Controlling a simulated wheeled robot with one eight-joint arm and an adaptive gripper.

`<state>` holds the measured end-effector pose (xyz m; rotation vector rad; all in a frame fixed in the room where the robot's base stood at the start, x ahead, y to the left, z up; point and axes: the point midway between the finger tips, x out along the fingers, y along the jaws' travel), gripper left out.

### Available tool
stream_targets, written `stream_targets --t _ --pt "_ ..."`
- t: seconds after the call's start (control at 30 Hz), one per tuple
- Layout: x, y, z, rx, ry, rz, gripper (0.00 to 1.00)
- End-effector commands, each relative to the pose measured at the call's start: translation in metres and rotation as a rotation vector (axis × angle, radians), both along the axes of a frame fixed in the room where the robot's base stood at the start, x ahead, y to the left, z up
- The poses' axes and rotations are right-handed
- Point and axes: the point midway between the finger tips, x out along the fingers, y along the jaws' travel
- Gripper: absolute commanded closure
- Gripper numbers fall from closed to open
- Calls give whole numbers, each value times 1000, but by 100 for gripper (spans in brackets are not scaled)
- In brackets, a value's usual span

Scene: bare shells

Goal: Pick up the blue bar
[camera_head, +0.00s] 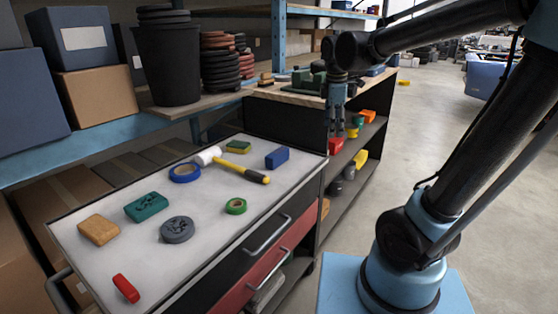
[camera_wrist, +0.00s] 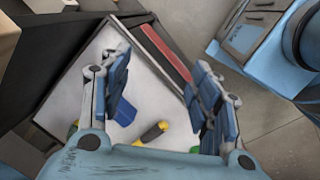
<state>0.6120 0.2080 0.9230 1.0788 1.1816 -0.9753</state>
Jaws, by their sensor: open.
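The blue bar (camera_head: 277,158) is a short block lying on the white top of the tool cart (camera_head: 130,240), near its far right corner. In the wrist view the blue bar (camera_wrist: 123,111) shows between the fingers, nearer the left one, which may cover part of it. My gripper (camera_head: 335,128) is in the air to the right of the bar in the head view, apart from it.
A yellow-handled hammer (camera_head: 240,172) lies left of the bar, with a green and yellow sponge (camera_head: 238,146) behind. A blue tape roll (camera_head: 185,172), a green roll (camera_head: 236,206), a grey disc (camera_head: 177,230) and other blocks lie around. Shelves (camera_head: 365,140) stand to the right.

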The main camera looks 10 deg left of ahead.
Motion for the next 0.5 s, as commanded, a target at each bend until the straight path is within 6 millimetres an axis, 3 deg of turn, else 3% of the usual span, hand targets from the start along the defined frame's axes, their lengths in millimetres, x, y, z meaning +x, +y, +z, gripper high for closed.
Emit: stream_targets --t 0.03,0.3,0.5 --pt "8 22 4 -14 3 94 43" --pt "30 130 15 -97 21 598 43" --pt "31 188 15 -142 31 853 43"
